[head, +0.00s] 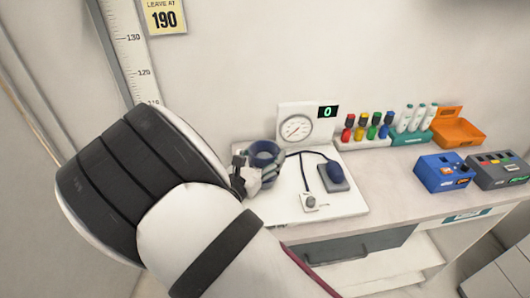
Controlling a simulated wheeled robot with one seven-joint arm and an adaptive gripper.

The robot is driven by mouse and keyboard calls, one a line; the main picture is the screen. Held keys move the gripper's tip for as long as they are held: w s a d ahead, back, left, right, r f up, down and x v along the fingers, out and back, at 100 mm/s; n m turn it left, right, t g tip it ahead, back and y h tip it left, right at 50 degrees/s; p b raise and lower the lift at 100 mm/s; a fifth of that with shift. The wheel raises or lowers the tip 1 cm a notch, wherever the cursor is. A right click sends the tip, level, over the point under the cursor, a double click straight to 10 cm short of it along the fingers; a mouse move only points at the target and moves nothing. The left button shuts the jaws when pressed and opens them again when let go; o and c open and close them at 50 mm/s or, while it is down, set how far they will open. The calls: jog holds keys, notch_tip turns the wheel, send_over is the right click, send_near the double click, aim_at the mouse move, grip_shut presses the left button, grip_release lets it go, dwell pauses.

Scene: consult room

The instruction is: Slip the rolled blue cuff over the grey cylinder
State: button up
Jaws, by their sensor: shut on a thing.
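The rolled blue cuff (266,148) shows as a dark blue ring with its open end facing up, above the left part of the white board. My gripper (257,171) is shut on the cuff, coming from the left with its fingers at the ring's side. The arm hides part of the gripper. The grey cylinder cannot be clearly told apart; grey surfaces show beside and under the cuff, partly covered by the gripper. I cannot tell whether the cuff is around the cylinder or above it.
Coloured-cap tubes, white bottles, an orange bin (458,131) and a blue box (443,172) stand to the right.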

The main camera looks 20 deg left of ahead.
jog(key=shift+f+b, duration=0.8)
jog(key=shift+f, duration=1)
jog(key=o, duration=1.2)
jog(key=shift+o, duration=0.2)
jog(key=shift+s, duration=0.1)
jog(key=s, duration=0.4)
jog(key=s+a, duration=0.1)
jog(key=s, duration=0.6)
jog(key=shift+s+a, duration=0.2)
jog(key=shift+s, duration=0.15)
